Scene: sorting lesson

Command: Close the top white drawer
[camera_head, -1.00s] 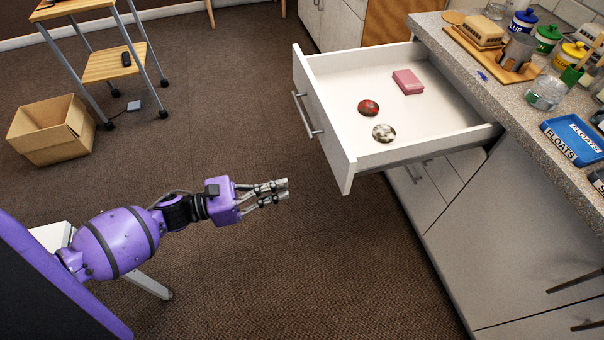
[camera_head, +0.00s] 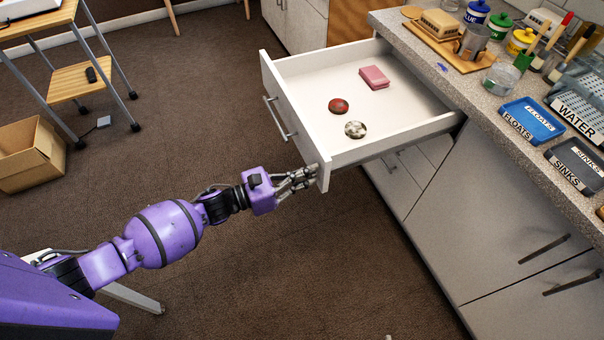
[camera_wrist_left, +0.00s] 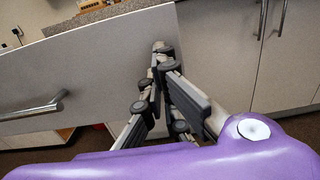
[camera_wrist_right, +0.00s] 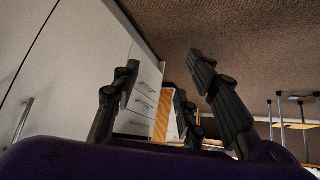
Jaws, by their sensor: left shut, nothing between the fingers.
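The top white drawer (camera_head: 300,118) stands pulled out from the counter cabinet, with a metal bar handle (camera_head: 280,118) on its front. A red round object (camera_head: 338,105), a speckled round stone-like object (camera_head: 355,129) and a pink block (camera_head: 374,77) lie inside it. My left gripper (camera_head: 312,172) is shut and empty at the near lower end of the drawer front. In the left wrist view its fingers (camera_wrist_left: 162,62) overlap the end of the drawer front (camera_wrist_left: 100,65); I cannot tell whether they touch. My right gripper (camera_wrist_right: 165,90) shows only in its wrist view, fingers apart and empty.
The counter (camera_head: 440,75) holds jars, a wooden board, a blue FLOATS tray (camera_head: 532,120) and a dark SINKS tray (camera_head: 578,160). Closed cabinets lie below. A cardboard box (camera_head: 30,155) and a wheeled table stand left. The brown floor before the drawer is clear.

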